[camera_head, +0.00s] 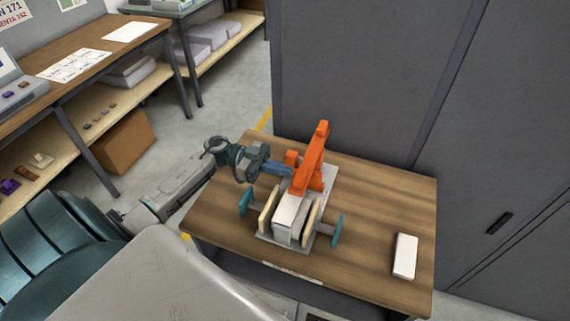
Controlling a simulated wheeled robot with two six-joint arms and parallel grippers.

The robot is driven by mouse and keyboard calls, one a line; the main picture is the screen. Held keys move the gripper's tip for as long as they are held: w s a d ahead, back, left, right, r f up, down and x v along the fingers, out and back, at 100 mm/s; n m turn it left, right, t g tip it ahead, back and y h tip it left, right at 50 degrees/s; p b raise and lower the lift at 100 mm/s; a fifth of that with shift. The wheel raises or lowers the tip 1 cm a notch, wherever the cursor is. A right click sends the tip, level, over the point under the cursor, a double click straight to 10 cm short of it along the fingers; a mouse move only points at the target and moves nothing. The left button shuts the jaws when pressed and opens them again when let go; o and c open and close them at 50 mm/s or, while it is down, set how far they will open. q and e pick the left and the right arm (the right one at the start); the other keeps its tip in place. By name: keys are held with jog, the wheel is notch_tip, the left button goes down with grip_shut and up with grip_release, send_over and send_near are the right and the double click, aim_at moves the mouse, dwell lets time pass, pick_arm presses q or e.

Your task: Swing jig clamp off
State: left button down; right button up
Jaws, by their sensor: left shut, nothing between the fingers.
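The jig (270,239) stands on the wooden table, a grey base with pale side plates and teal knobs at left and right. A white-topped block (290,212) sits between its plates. The orange clamp (314,155) rises at the back of the jig, its arm slanting up. My left gripper (287,170) comes in from the left with its blue fingers shut and nothing held. Its tips are right beside the lower part of the orange clamp; I cannot tell whether they touch. My right gripper is not in view.
A white block (405,256) lies at the right of the wooden table (377,205). Dark grey cabinets (365,70) stand close behind and to the right. A workbench (85,50) with papers and a cardboard box (123,143) are at the left. The table's right half is mostly clear.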

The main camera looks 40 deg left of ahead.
pick_arm(q)
jog(key=shift+w+d, duration=0.15)
jog(key=shift+d, duration=0.3)
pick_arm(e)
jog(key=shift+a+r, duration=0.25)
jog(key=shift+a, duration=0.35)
pick_arm(q)
jog(key=shift+d, duration=0.15)
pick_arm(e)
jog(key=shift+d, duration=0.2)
